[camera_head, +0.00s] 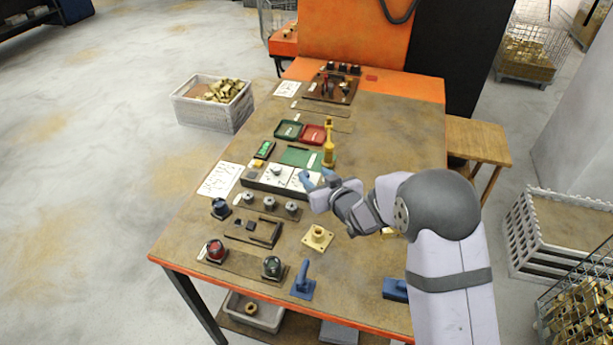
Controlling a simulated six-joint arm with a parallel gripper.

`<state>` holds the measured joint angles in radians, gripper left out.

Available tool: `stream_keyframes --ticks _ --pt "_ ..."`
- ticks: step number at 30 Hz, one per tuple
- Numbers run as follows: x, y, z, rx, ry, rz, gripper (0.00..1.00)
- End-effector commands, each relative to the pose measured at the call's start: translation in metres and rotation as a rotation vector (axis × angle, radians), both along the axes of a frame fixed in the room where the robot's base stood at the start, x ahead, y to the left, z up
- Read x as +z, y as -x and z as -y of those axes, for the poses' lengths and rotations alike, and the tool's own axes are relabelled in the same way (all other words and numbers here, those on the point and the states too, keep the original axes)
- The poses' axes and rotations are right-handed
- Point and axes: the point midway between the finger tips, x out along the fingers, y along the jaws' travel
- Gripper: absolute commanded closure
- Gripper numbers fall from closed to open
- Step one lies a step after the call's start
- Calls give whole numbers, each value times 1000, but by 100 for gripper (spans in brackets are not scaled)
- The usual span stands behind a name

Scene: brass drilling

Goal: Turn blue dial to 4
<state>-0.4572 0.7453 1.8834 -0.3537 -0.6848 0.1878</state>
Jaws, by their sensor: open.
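A panel with white dial plates (268,177) lies on the workbench, left of my gripper. A small grey knob (277,170) shows on its middle part. My gripper (318,178) is open at the panel's right end, its blue fingertips low over or beside the right plate. I cannot make out a separate blue dial; the fingers hide part of that end, and blue there may be fingertip or dial. The dial's number marks are too small to read. Whether the fingers touch anything cannot be told.
A yellow upright tool (328,143) stands just behind my gripper. Grey knobs (269,203) and a brass flanged part (317,237) are in front. Green (289,130) and red (313,134) trays lie farther back. A blue handle (303,283) stands near the front edge.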

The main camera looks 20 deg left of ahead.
Motion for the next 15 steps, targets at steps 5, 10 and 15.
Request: stream_keyframes --ticks 5,10,15 --pt "-26 0 0 0 1 1 56" --pt "-30 -1 0 1 1 3 56" --pt "-32 -3 -3 1 1 3 56"
